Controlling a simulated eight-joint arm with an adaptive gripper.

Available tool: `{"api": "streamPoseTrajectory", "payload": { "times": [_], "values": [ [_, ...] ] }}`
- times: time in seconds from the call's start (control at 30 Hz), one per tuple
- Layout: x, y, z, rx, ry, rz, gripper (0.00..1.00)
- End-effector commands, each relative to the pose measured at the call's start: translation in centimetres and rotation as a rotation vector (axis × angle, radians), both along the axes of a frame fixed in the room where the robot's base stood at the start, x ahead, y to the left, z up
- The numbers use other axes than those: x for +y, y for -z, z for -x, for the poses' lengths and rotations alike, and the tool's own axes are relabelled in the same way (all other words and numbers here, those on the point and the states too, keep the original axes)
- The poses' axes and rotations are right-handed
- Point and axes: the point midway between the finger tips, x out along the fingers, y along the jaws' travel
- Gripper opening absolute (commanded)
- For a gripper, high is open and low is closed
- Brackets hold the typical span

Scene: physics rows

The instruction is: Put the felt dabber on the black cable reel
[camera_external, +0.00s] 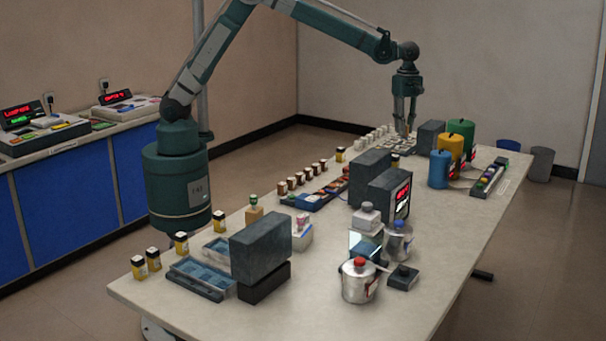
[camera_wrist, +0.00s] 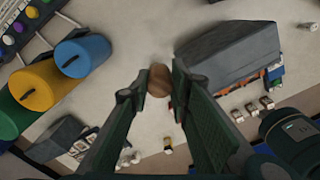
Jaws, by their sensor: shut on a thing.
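My gripper (camera_external: 405,132) reaches down at the far end of the table, left of the coloured cylinders. In the wrist view its fingers (camera_wrist: 158,88) are closed on a small round brown thing (camera_wrist: 159,76), which looks like the felt dabber. Only its rounded brown end shows; the rest is hidden by the fingers or too small to tell. In the external view I cannot make it out. I cannot pick out a black cable reel with certainty in either view.
Blue (camera_external: 439,169), yellow (camera_external: 450,150) and green (camera_external: 461,134) cylinders stand right of my gripper. Dark grey boxes (camera_external: 370,176) stand nearer along the table. Small white pieces (camera_external: 375,138) cluster left of the gripper. A silver pot (camera_external: 359,281) is at the front.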

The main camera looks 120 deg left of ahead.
Motion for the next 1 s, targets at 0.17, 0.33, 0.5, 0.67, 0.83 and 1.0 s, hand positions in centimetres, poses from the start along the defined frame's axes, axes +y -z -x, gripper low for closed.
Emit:
{"api": "streamPoseTrajectory", "payload": {
  "times": [0.17,0.33,0.5,0.67,0.83,1.0],
  "values": [
    [5.4,0.0,3.1,0.0,-0.079,0.0,0.09],
    [10.1,0.0,6.2,0.0,-0.149,0.0,0.09],
    [14.1,0.0,9.1,0.0,-0.214,0.0,0.09],
    [16.8,0.0,11.4,0.0,-0.259,0.0,0.09],
    [19.2,0.0,13.4,0.0,-0.298,0.0,0.09],
    [19.4,2.9,13.5,0.0,-0.302,0.0,0.09]
  ]
}}
